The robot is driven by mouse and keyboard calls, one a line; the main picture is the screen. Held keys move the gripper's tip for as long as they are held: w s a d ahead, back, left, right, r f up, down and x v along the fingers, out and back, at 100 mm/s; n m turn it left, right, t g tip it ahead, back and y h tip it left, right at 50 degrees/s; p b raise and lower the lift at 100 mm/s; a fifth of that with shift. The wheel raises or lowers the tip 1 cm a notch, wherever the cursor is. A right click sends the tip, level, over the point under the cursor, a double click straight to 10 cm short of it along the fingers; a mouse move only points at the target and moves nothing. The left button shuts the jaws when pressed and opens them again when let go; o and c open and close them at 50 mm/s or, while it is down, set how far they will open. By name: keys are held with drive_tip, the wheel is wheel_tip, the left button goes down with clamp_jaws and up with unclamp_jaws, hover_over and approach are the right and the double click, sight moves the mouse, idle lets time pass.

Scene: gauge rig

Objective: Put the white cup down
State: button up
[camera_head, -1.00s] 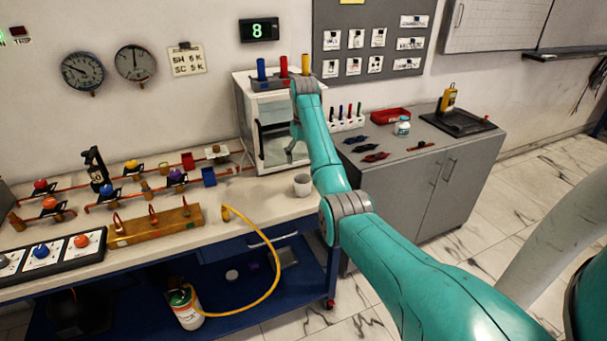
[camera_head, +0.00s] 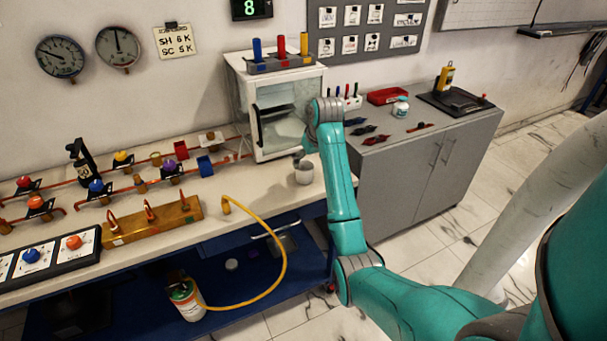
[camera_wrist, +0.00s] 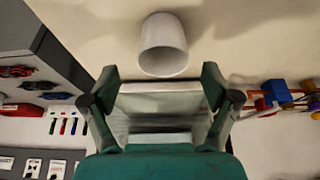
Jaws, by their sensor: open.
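The white cup (camera_head: 304,175) stands upright on the cream bench top (camera_head: 268,196), near its right end and in front of the glass-fronted cabinet. In the wrist view the cup (camera_wrist: 163,47) is just beyond my fingertips, with its open rim facing my gripper. My gripper (camera_wrist: 160,80) is open and empty, with its two fingers spread apart and not around the cup. In the head view my gripper (camera_head: 299,155) is small and partly hidden by my arm, just above and behind the cup.
The glass-fronted cabinet (camera_head: 270,118) stands close behind the cup. A pipe rig with coloured valves (camera_head: 122,160) and a brass manifold (camera_head: 155,222) lie to the left. A yellow hose (camera_head: 284,262) hangs off the front edge. A grey cabinet (camera_head: 425,165) stands to the right.

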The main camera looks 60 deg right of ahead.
sight(305, 173)
drive_tip(key=shift+x, duration=3.6)
drive_tip(key=shift+w+a+r, duration=0.1)
drive_tip(key=shift+w+r, duration=0.05)
drive_tip(key=c, duration=1.4)
